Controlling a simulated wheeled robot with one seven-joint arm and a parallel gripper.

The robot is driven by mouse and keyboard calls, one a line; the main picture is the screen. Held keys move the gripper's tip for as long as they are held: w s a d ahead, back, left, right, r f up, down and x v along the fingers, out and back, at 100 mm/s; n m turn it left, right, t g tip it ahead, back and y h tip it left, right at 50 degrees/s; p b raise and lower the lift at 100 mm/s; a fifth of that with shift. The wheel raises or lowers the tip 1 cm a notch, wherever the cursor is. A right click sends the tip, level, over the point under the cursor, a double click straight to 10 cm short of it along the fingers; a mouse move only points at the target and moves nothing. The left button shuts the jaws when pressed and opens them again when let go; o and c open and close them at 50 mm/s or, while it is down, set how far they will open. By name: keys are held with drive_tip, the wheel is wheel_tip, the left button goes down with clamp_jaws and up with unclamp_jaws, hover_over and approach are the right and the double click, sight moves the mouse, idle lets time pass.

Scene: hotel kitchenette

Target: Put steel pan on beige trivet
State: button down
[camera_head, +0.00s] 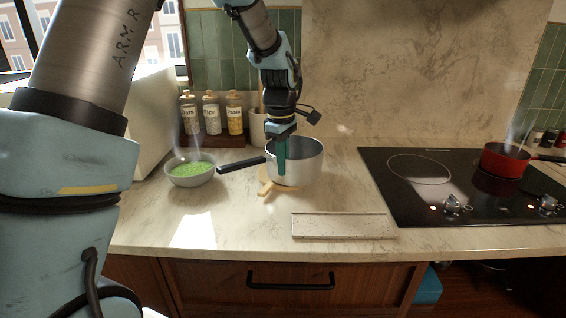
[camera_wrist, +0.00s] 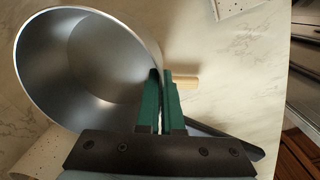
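The steel pan (camera_head: 308,165) is upright on the counter's left part, with its black handle (camera_head: 241,164) pointing left. The beige trivet (camera_head: 268,188) is mostly hidden under the pan, its front-left part showing. I cannot tell whether the pan rests on it or hangs just above. My gripper (camera_head: 282,170) points down at the pan's near-left wall. In the wrist view, its green fingers (camera_wrist: 161,98) straddle the wall of the pan (camera_wrist: 85,62) and are closed on the rim. One wooden end of the trivet (camera_wrist: 184,82) shows beyond the fingers.
A steaming bowl of green food (camera_head: 190,171) stands left of the pan handle. Labelled jars (camera_head: 211,113) stand behind. A speckled board (camera_head: 343,226) lies in front. The black cooktop (camera_head: 440,190) with a red pot (camera_head: 505,161) is on the right.

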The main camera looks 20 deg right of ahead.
drive_tip(key=shift+f, duration=0.2)
drive_tip(key=c, duration=1.1)
unclamp_jaws()
wheel_tip(320, 180, up, 12)
drive_tip(key=b, duration=0.2)
drive_tip(key=shift+m, duration=0.5)
drive_tip(key=a, duration=0.2)
drive_tip(key=w+a+f, duration=0.1)
drive_tip(key=a, duration=0.1)
drive_tip(key=a+f, duration=0.1)
drive_tip(key=a, duration=0.1)
drive_tip(key=shift+w+a, duration=0.25)
drive_tip(key=s+a+f+m, duration=0.2)
drive_tip(key=a+f, duration=0.1)
drive_tip(key=a, duration=0.6)
drive_tip(key=s+a+f+m+t, duration=0.1)
drive_tip(key=s+a+f+m, duration=0.1)
drive_tip(key=a, duration=0.6)
drive_tip(key=s+a+f+m, duration=0.3)
drive_tip(key=a+f, duration=0.3)
drive_tip(key=a, duration=0.3)
drive_tip(key=shift+s+a+t, duration=0.3)
drive_tip(key=shift+s+a, duration=0.05)
drive_tip(key=shift+s, duration=0.35)
